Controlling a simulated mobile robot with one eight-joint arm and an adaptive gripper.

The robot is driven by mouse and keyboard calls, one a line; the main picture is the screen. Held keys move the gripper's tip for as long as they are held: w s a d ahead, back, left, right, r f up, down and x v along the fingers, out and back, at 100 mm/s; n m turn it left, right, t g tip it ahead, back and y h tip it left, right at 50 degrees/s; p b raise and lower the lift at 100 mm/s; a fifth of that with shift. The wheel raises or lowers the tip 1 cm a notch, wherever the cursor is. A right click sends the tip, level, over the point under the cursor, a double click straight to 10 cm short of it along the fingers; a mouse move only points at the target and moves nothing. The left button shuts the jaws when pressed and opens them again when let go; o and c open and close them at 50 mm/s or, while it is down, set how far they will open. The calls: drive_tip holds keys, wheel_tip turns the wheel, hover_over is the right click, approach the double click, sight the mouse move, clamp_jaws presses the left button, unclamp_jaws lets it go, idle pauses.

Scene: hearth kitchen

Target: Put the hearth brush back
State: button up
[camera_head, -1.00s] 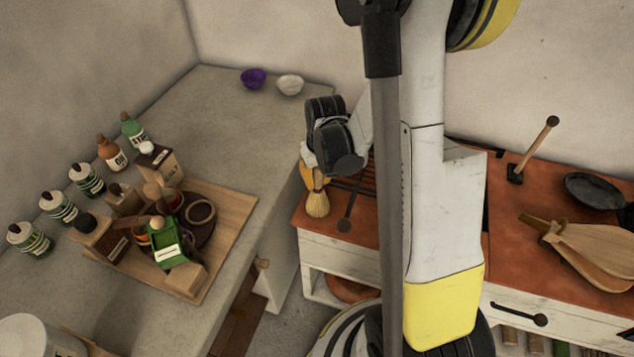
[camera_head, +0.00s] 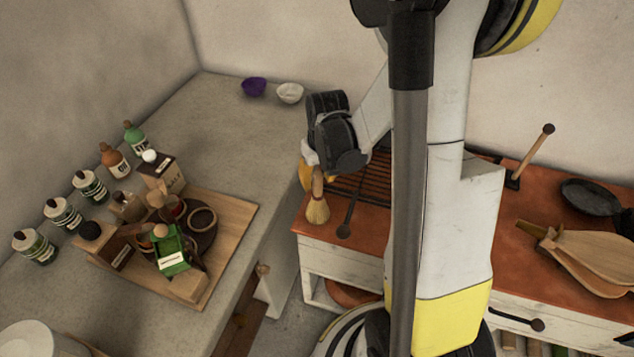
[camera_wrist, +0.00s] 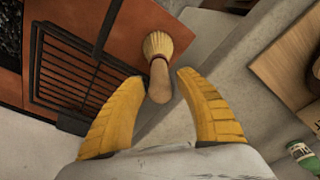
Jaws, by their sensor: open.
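The hearth brush (camera_head: 317,208) has pale straw bristles and a wooden handle. It is on the left end of the red-brown hearth top, next to the grill. In the wrist view the brush (camera_wrist: 158,62) has its bristles away from me and its handle end pointing toward my gripper. My gripper (camera_wrist: 165,84) is open, with its two yellow fingers on either side of the handle end and gaps showing between. In the head view my gripper (camera_head: 306,178) is mostly hidden by its own wrist. Whether the brush stands or lies is hard to tell.
A black grill rack (camera_wrist: 75,75) and a dark rod (camera_head: 348,213) are close beside the brush. The grey counter (camera_head: 245,130) stands to the left, with a wooden board (camera_head: 237,215), bottles and jars. Bellows (camera_head: 590,255) and a black pan (camera_head: 588,196) are at the right.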

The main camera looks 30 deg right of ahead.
drive_tip(key=r, duration=0.2)
drive_tip(key=r+p, duration=0.1)
drive_tip(key=r, duration=0.2)
drive_tip(key=s+r+p, duration=0.1)
drive_tip(key=r, duration=0.1)
drive_tip(key=shift+a+r, duration=0.1)
drive_tip(key=shift+r, duration=0.2)
drive_tip(key=s+a+r+t, duration=0.2)
drive_tip(key=s+a+r, duration=0.3)
drive_tip(key=a+r, duration=0.1)
drive_tip(key=s+a+r+n+t, duration=0.1)
drive_tip(key=s+a+r+t, duration=0.2)
drive_tip(key=a+r, duration=0.4)
drive_tip(key=shift+s+a+r, duration=0.15)
drive_tip(key=shift+s+r, duration=0.6)
drive_tip(key=shift+s, duration=0.1)
